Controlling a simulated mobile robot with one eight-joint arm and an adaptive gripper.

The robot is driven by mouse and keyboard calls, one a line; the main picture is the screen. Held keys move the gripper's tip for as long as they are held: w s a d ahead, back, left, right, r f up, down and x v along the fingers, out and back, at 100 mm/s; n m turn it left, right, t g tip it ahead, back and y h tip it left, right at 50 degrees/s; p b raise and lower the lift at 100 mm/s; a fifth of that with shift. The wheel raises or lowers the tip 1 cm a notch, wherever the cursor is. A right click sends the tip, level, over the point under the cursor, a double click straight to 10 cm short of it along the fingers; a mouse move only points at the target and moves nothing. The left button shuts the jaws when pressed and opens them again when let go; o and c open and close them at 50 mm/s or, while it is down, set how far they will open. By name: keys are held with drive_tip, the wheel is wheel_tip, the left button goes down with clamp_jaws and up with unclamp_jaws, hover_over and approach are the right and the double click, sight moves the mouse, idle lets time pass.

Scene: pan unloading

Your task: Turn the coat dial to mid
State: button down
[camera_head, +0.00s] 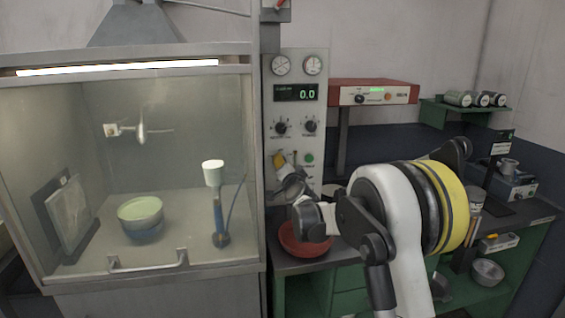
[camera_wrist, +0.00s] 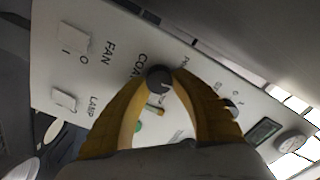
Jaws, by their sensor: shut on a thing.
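The coat dial (camera_wrist: 158,78) is a dark round knob on the pale control panel (camera_wrist: 112,75), beside the partly covered lettering "COA". My gripper (camera_wrist: 160,82) has its two yellow fingers closed around this knob, one on each side. In the head view my gripper (camera_head: 279,160) is against the lower left of the panel (camera_head: 298,105) and hides the coat dial there. The dial's pointer and its position marks are too small and covered to read.
FAN (camera_wrist: 73,38) and LAMP (camera_wrist: 64,99) rocker switches sit beside the dial. Two more black knobs (camera_head: 281,128) are higher on the panel, under a display reading 0.0 (camera_head: 296,93). A glass-fronted cabinet (camera_head: 130,267) stands left; a red bowl (camera_head: 303,247) lies below.

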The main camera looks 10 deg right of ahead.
drive_tip(key=shift+m, duration=0.6)
drive_tip(key=c, duration=1)
unclamp_jaws()
drive_tip(key=s, duration=1.2)
